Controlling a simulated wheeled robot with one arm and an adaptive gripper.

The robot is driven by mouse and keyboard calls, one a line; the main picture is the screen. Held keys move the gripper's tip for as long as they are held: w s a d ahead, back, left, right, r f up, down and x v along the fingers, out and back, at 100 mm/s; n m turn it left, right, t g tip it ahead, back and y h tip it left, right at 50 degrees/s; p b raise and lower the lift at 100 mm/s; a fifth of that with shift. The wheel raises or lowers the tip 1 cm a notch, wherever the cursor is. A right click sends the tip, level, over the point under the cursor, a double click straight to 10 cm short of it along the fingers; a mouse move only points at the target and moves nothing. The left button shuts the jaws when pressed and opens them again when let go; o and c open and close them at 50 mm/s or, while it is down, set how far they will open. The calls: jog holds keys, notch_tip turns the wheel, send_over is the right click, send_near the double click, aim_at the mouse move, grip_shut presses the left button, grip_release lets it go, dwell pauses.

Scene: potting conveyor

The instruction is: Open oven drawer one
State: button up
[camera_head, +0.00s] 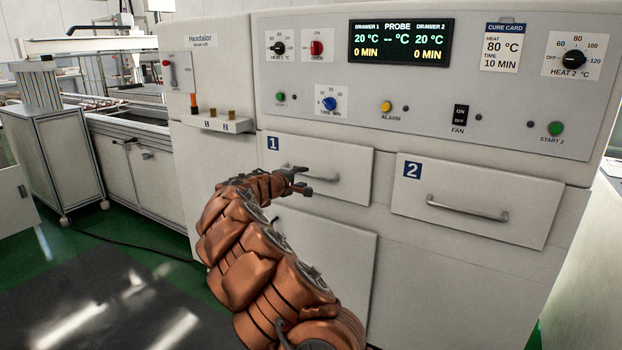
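Oven drawer one (345,160) is the pale front panel marked with a blue "1" label (272,143). It looks shut, with its face in line with drawer two beside it. Its metal bar handle (325,177) runs across the middle of the panel, and its left part is partly hidden by my gripper. My gripper (303,180), at the end of my copper-coloured arm, is in front of the handle's left part. Its two dark fingers are apart, one higher and one lower, with nothing seen held between them. I cannot tell whether they touch the handle.
Drawer two (478,199) with its own handle (467,209) is shut at the right. The control panel (430,80) with knobs and a display (400,41) is above. A small shelf (216,122) juts out at the left. Green floor (120,230) is open at lower left.

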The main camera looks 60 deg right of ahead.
aim_at(310, 175)
jog(key=shift+x, duration=3.15)
jog(key=shift+s, duration=0.1)
jog(key=shift+c, duration=0.3)
grip_shut()
